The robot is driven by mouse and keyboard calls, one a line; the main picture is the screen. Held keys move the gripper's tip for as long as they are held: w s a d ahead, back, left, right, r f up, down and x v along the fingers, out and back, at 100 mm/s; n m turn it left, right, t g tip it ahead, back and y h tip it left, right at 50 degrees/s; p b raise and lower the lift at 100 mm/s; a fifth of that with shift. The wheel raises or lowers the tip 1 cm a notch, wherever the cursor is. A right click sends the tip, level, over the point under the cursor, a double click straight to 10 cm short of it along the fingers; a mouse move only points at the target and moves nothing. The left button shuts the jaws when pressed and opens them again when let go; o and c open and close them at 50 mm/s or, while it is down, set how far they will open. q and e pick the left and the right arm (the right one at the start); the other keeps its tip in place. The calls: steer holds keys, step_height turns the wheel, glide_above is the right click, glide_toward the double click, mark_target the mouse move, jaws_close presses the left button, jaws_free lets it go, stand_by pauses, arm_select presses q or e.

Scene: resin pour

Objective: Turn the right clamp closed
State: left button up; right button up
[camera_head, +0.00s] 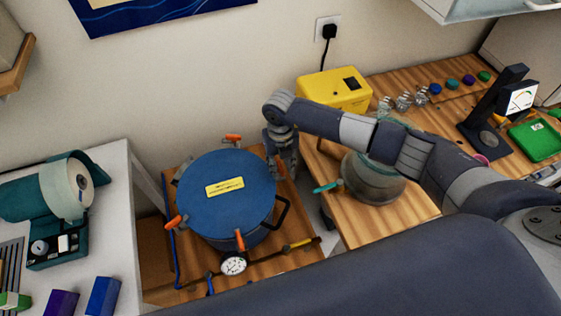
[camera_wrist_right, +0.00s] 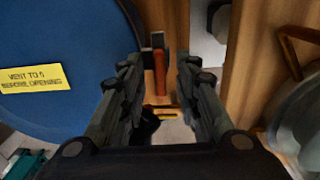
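The pressure pot has a round blue lid (camera_head: 222,170) with a yellow label, and several orange-handled clamps sit around its rim. One clamp (camera_head: 233,138) is at the back, one (camera_head: 174,222) at the left and one (camera_head: 239,240) at the front. My right gripper (camera_head: 282,176) points down at the lid's right edge. In the right wrist view its two fingers (camera_wrist_right: 160,68) are apart, and the right clamp's orange handle (camera_wrist_right: 160,78) shows upright in the gap between the fingertips. I cannot tell whether either finger touches it. My left gripper is not in view.
A pressure gauge (camera_head: 233,264) and a yellow-handled valve (camera_head: 298,244) are at the pot's front. A wooden table (camera_head: 400,223) on the right holds a glass vessel (camera_head: 372,182) under my right arm and a yellow box (camera_head: 333,90). A white table (camera_head: 110,240) stands left.

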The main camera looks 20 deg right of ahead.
jaws_close()
steer(key=shift+f+n+b, duration=0.15)
steer(key=shift+n+b, duration=0.45)
steer(key=shift+b, duration=0.3)
steer(key=n+b, duration=1.4)
steer(key=b, duration=0.5)
steer(key=shift+f+n, duration=0.1)
steer(key=shift+n, duration=0.2)
steer(key=shift+r+n+b, duration=0.25)
steer(key=shift+n+b, duration=0.85)
jaws_free()
